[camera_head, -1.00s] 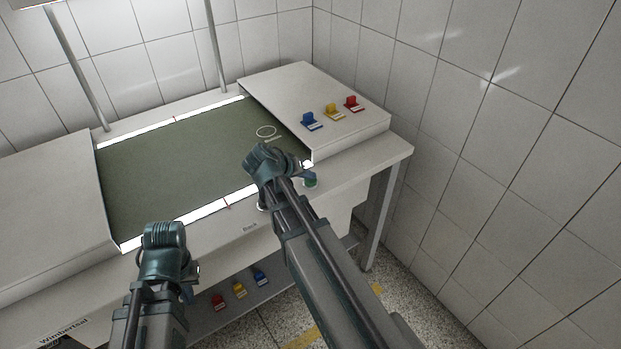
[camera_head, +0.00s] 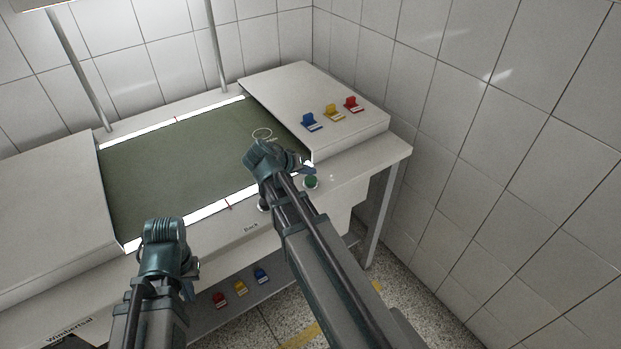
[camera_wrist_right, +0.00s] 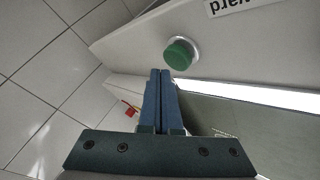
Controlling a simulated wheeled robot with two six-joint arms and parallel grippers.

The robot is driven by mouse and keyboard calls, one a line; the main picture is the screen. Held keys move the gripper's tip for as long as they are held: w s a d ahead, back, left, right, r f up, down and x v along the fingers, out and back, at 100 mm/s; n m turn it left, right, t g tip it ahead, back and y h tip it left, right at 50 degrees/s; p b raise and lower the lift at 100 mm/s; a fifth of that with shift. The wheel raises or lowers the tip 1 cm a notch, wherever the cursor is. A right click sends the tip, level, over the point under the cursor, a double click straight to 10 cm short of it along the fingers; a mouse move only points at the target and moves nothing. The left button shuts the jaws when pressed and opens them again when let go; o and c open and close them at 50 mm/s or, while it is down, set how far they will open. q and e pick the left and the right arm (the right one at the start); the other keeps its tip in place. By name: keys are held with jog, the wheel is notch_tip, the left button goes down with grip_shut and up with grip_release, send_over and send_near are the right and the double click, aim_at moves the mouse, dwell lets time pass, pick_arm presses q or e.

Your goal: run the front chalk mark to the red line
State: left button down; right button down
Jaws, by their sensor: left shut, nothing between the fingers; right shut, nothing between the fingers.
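A white chalk ring (camera_head: 262,135) lies on the dark green belt (camera_head: 165,170), near its right end, partly close behind my right wrist. A short red line (camera_head: 229,205) crosses the white front strip; another red line (camera_head: 175,119) is on the back strip. A green button (camera_head: 311,181) sits on the front ledge, and shows in the right wrist view (camera_wrist_right: 179,54). My right gripper (camera_head: 308,170) is shut and empty, its fingertips close to the button; contact cannot be told. My left gripper (camera_head: 188,291) is shut and empty in front of the table.
A dark button (camera_head: 263,206), mostly hidden by my right arm, sits near a "Back" label (camera_head: 250,227). Blue (camera_head: 312,121), yellow (camera_head: 334,112) and red (camera_head: 352,104) clips stand on the right housing (camera_head: 300,82). Similar clips (camera_head: 240,288) are on the lower shelf. Tiled walls stand behind and right.

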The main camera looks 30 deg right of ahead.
aim_at(308, 182)
jog(key=shift+r+p, duration=2.35)
jog(key=shift+r, duration=0.15)
jog(key=shift+f, duration=0.1)
jog(key=s+a+f+n+y, duration=0.1)
jog(key=a, duration=0.3)
jog(key=s+a+f+n+y, duration=0.1)
jog(key=s+a, duration=0.1)
jog(key=a, duration=0.3)
jog(key=s+a+f+n+y, duration=0.1)
jog(key=s+a+f+n, duration=0.1)
jog(key=a, duration=0.3)
jog(key=shift+s+g+y, duration=0.2)
jog(key=shift+g+y, duration=0.1)
jog(key=s+a+f+n+g+y, duration=0.1)
jog(key=s+a+n+y, duration=0.1)
jog(key=s+a, duration=0.3)
jog(key=s+a+f+n+g+y, duration=0.1)
jog(key=s+a, duration=0.4)
jog(key=a, duration=0.5)
jog(key=n+y, duration=0.1)
jog(key=n, duration=0.1)
jog(key=shift+s+a+f+n, duration=0.25)
jog(key=shift+s+n, duration=0.05)
jog(key=shift+w, duration=0.1)
